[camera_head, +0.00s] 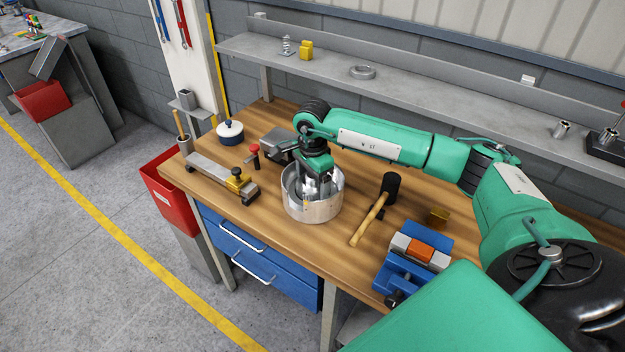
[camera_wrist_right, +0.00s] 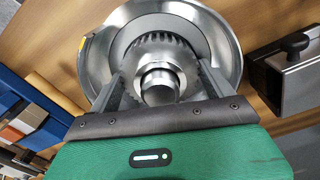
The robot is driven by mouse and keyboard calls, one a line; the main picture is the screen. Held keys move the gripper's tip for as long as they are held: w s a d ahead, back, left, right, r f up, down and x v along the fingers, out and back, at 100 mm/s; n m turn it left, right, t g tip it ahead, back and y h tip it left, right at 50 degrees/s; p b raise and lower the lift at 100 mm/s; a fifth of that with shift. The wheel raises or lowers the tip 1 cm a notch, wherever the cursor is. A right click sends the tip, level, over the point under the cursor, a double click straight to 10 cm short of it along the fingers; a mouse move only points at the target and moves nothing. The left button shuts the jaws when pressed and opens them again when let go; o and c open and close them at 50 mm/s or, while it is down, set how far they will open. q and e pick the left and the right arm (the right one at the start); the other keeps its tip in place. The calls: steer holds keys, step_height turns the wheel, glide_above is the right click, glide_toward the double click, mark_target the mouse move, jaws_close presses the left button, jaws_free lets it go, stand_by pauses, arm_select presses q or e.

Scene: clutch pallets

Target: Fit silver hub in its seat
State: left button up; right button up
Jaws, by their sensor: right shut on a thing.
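The silver hub (camera_wrist_right: 158,85), a toothed metal piece with a round shaft end, is between the two fingers of my right gripper (camera_wrist_right: 162,74). In the head view my right gripper (camera_head: 318,184) points down into a round silver drum-like housing (camera_head: 312,211) on the bench, and the hub is mostly hidden there. In the wrist view the housing (camera_wrist_right: 228,45) rings the hub. The hub looks roughly centred, but I cannot tell whether it rests on the seat. My left gripper is not in view.
A mallet (camera_head: 369,219) and a blue vise (camera_head: 411,262) lie right of the housing on the wooden bench (camera_head: 290,240). A clamp fixture (camera_head: 238,184) and a white-lidded pot (camera_head: 230,131) stand left. A grey shelf (camera_head: 400,80) runs behind. A red bin (camera_head: 172,195) hangs at the left edge.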

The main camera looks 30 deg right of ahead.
stand_by(0.4)
steer(key=o, duration=1.3)
steer(key=shift+r+p, duration=1.45)
steer(key=shift+r, duration=2.05)
